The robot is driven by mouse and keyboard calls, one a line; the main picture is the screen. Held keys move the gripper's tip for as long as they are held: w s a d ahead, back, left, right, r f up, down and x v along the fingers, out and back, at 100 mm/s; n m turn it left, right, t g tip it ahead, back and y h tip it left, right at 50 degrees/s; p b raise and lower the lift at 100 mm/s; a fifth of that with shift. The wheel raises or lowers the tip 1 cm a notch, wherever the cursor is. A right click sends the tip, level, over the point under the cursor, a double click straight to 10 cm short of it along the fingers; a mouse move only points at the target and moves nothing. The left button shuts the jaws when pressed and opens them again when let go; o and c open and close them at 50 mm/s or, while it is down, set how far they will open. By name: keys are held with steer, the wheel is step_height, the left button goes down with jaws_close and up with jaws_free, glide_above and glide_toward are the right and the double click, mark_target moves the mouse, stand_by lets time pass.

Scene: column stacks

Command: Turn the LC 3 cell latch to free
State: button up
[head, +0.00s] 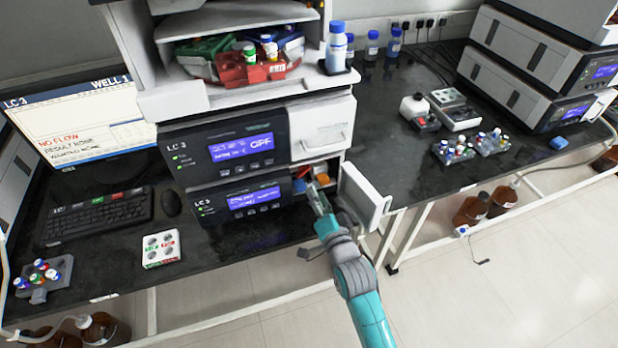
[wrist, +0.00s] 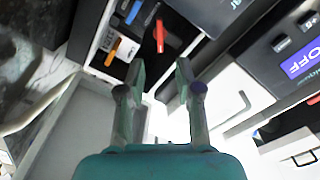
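The LC 3 stack (head: 240,150) stands on the dark bench with its lower right compartment open. Its door (head: 365,197) is swung out to the right. My gripper (head: 316,197) is in front of that opening; in the wrist view my gripper (wrist: 158,75) has its fingers apart with nothing between them. Past the fingertips, inside the compartment, are a red lever-like piece (wrist: 160,37), an orange piece (wrist: 113,50) and a blue piece (wrist: 132,12). The red piece lies just beyond the gap, apparently apart from the fingers. I cannot tell which piece is the cell latch or its position.
The open door panel (wrist: 75,125) is close on the left in the wrist view. A closed white drawer front (head: 322,127) is above the opening. A white tray (head: 160,249) and keyboard (head: 98,215) lie left.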

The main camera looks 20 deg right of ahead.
mark_target(306, 172)
steer(key=w, duration=0.8)
jaws_close()
